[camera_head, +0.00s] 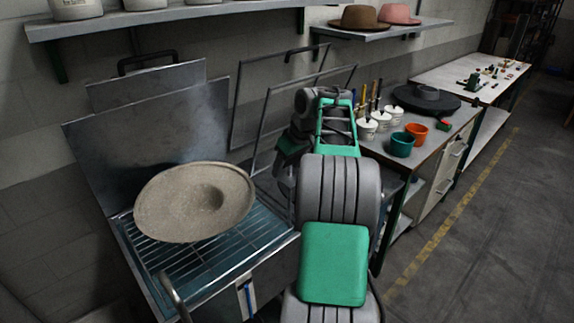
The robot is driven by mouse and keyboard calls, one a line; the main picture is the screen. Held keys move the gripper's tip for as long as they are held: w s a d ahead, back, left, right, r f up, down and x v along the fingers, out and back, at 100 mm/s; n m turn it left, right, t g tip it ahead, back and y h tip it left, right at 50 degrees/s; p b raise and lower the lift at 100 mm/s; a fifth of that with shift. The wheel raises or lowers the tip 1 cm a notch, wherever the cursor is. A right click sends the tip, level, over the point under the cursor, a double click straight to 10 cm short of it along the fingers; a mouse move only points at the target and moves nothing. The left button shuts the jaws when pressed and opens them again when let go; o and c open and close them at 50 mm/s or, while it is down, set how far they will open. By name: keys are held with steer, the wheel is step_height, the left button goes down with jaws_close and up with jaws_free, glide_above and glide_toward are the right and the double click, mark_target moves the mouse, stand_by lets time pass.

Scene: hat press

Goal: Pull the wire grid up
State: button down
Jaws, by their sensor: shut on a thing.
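A wire grid (176,277) of thin parallel bars lies in the open basin of the steel press at the left. A wide-brimmed beige felt hat (165,203) rests above it, tilted, and covers much of the grid. A thin dark rod frame (240,108) stands tilted behind and right of the basin; I cannot tell whether it belongs to the grid. My grey and green arm rises at the middle, right of the basin, and bends down toward the frame. My gripper's fingers are hidden behind the arm, and so is what they touch.
The press's steel back plate (150,135) stands upright behind the basin. A shelf (350,34) with brown and pink hats hangs above. A workbench (436,147) with pots and brushes stands right of my arm. The floor (480,235) at the right is clear.

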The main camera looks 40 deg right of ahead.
steer(key=shift+w+r, duration=0.1)
steer(key=shift+r, duration=0.3)
steer(key=c, duration=0.7)
jaws_free()
steer(key=o, duration=0.3)
steer(key=shift+f, duration=0.15)
steer(key=shift+o, duration=0.2)
steer(key=p+v, duration=0.1)
steer(key=v, duration=0.7)
